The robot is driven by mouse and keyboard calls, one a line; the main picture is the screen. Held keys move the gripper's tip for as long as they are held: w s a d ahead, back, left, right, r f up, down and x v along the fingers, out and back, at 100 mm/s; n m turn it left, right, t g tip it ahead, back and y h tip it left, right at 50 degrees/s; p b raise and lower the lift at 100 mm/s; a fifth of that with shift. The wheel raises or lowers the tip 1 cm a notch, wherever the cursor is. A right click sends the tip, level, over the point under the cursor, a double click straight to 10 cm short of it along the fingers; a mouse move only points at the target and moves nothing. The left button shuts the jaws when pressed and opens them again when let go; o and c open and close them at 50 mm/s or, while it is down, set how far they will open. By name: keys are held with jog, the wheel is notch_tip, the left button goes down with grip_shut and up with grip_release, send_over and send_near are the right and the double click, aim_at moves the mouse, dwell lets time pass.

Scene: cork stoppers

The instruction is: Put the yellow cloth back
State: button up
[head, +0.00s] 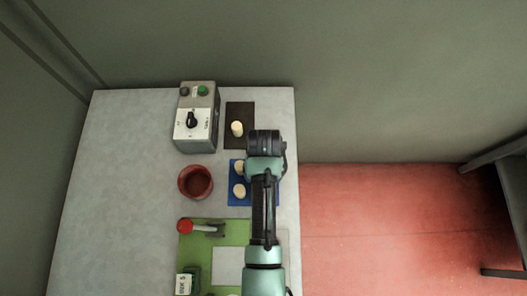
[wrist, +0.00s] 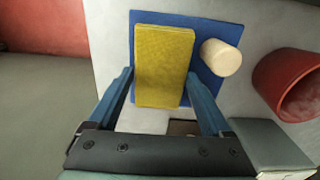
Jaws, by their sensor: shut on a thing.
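The yellow cloth (wrist: 164,60) shows in the wrist view as a flat, folded oblong over the blue mat (wrist: 213,30). My gripper (wrist: 160,78) has one finger along each long side of the cloth and is shut on it. I cannot tell whether the cloth touches the mat or is held just above it. In the head view my arm covers the cloth and the fingertips; the left part of the blue mat (head: 233,199) shows beside my arm.
Pale cork stoppers (head: 239,190) (wrist: 220,57) sit on the blue mat close to the cloth. Left of it stands a red pot (head: 195,182). A grey control box (head: 197,115) and a dark mat (head: 240,110) lie behind. A green board (head: 236,229) with a red-handled clamp lies in front. The table's left side is clear.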

jog(key=shift+f, duration=0.15)
jog(key=o, duration=1.4)
notch_tip(320, 180, up, 12)
jog(key=w+r+t, duration=0.9)
jog(key=w+r, duration=0.6)
jog(key=r, duration=0.2)
jog(key=w+r+t, duration=0.3)
jog(key=r+t, duration=0.3)
jog(key=r, duration=1.1)
jog(key=s+r+t, duration=0.4)
jog(key=r, duration=0.6)
jog(key=s+r+t, duration=0.4)
jog(key=s+r, duration=0.1)
jog(key=r, duration=0.5)
jog(key=s+r+t, duration=0.4)
jog(key=s+r, duration=0.1)
jog(key=r, duration=0.5)
jog(key=shift+s, duration=0.2)
